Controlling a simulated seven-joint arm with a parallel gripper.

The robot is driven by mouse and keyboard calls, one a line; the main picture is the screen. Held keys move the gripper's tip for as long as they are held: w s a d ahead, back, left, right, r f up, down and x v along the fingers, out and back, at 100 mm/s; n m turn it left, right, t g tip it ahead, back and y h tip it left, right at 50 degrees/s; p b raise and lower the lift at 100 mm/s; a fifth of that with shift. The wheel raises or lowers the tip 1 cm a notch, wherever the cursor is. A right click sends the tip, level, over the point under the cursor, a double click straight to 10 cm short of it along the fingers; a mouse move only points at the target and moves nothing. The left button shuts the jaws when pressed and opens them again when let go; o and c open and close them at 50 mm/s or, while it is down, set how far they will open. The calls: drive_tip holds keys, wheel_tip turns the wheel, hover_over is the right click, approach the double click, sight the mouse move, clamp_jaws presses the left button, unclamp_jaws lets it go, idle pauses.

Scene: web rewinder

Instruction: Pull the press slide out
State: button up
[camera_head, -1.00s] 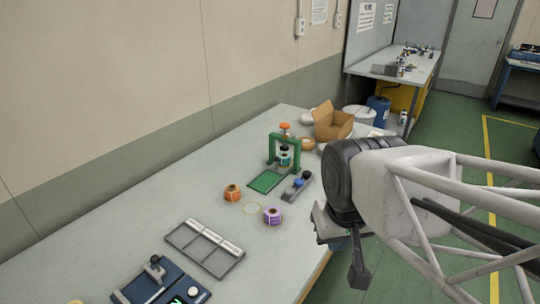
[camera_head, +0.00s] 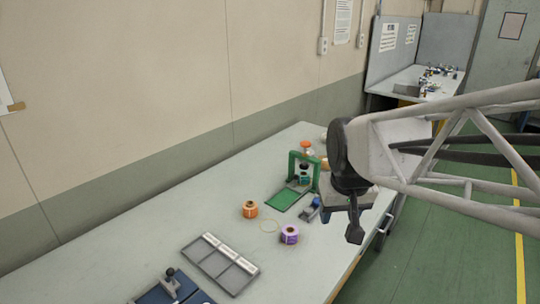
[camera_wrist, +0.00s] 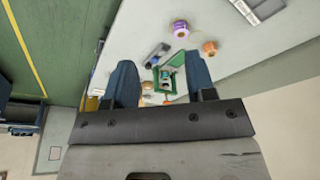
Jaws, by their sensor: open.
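The press is a green arch-shaped frame (camera_head: 304,167) on the table, with an orange knob on top and a dark cylinder inside it. A flat green plate (camera_head: 284,200), likely the slide, lies at its front. In the wrist view the green press (camera_wrist: 170,75) shows between my fingers, farther off, with its green plate (camera_wrist: 177,58). My gripper (camera_head: 340,215) is to the right of the press, above the table's right side. In the wrist view my gripper (camera_wrist: 162,85) has its two blue fingers wide apart with nothing between them up close.
An orange roll (camera_head: 250,209) and a purple roll (camera_head: 289,234) stand in front of the press. A small grey block with a blue knob (camera_head: 312,211) is just right of the plate. A grey sectioned tray (camera_head: 220,263) lies nearer. The table's left side is clear.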

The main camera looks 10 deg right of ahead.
drive_tip(key=w, duration=1.5)
drive_tip(key=t, duration=0.2)
hover_over(296, 175)
drive_tip(key=s, duration=0.4)
wheel_tip(296, 175, down, 20)
drive_tip(key=shift+w+r, duration=0.15)
drive_tip(key=shift+g, duration=0.3)
drive_tip(key=shift+x, duration=3.85)
clamp_jaws()
